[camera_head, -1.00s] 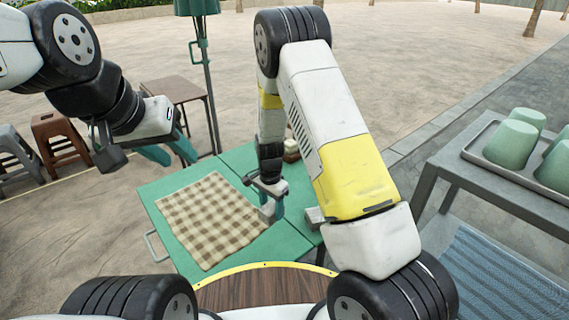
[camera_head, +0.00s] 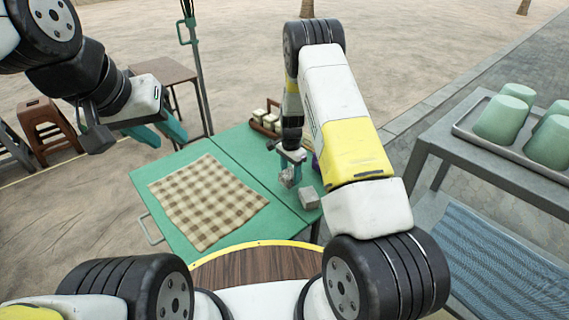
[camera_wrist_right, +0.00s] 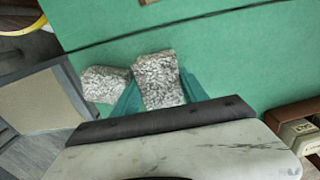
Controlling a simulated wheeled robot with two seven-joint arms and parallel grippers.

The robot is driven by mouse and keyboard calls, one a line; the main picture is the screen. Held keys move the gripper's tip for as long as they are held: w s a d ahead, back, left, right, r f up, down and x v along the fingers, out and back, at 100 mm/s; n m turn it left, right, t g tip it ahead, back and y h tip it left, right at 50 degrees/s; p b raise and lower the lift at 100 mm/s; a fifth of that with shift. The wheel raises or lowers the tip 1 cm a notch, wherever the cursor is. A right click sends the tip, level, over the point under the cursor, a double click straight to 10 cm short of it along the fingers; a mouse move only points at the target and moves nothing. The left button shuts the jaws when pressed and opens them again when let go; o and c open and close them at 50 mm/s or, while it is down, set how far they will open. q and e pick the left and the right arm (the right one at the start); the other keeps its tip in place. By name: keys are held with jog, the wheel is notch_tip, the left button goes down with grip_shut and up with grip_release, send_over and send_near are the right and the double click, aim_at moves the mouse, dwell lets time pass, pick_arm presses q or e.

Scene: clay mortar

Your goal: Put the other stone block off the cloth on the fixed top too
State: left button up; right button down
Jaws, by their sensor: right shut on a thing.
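My right gripper (camera_head: 291,172) is shut on a speckled grey stone block (camera_head: 287,180). The held block (camera_wrist_right: 158,80) shows between the teal fingers in the right wrist view. It is over the right part of the green table top (camera_head: 232,147), right of the seam; its exact height is unclear. Another grey stone block (camera_head: 309,198) sits on that right part, beside the held one; it also shows in the right wrist view (camera_wrist_right: 104,84). The brown checked cloth (camera_head: 205,200) lies on the left part with no block on it. My left gripper (camera_head: 160,133) is open and empty, left of the table.
A wooden holder with several small cream-topped items (camera_head: 266,120) stands at the table's far edge. A purple thing (camera_head: 316,166) is partly hidden by my right arm. A grey side table (camera_head: 480,160) with a tray of green cups stands at the right. A green pole (camera_head: 200,75) rises behind.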

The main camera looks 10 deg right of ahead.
jog(key=shift+f, duration=1.7)
jog(key=shift+f, duration=0.1)
jog(key=c, duration=0.6)
grip_release()
